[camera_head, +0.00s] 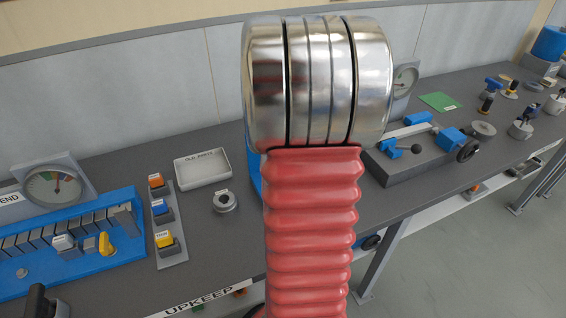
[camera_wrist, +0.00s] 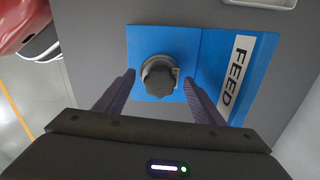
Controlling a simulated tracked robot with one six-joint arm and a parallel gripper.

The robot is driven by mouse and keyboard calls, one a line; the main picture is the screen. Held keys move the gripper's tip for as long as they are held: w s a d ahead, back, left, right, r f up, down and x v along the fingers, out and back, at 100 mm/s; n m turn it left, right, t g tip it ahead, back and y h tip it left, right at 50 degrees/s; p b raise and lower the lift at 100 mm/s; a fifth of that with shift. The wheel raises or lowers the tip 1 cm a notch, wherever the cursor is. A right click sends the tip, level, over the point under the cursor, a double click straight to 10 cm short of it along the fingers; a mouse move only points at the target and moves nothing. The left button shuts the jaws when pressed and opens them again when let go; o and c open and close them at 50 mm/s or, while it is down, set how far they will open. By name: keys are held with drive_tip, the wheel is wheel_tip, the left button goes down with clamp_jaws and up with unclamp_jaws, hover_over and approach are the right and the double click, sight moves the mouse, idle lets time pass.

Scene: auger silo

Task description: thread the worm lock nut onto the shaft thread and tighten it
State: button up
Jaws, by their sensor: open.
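In the wrist view my gripper (camera_wrist: 158,85) is open. Its two dark fingers stand apart on either side of a dark lobed knob or nut (camera_wrist: 159,80), which I see end-on. I cannot tell how far the fingertips are from it, or whether this is the worm lock nut. It sits on a grey round base on a blue plate (camera_wrist: 195,45). No shaft thread can be made out. In the head view a grey ring-shaped part (camera_head: 226,202) with a small label lies on the bench. My arm hides the middle of the head view, including my gripper.
A white tray labelled OLD PARTS (camera_head: 202,168) stands behind the ring part. A switch strip (camera_head: 168,240), a blue rack (camera_head: 110,262) and a dial gauge (camera_head: 54,190) are at left. A grey-blue vise-like fixture (camera_head: 415,155) is at right. A FEED label (camera_wrist: 236,75) lies beside the knob.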

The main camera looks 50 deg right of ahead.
drive_tip(key=shift+o, duration=0.8)
drive_tip(key=shift+r, duration=0.1)
wheel_tip(320, 180, up, 14)
drive_tip(key=shift+f, duration=0.25)
idle(0.5)
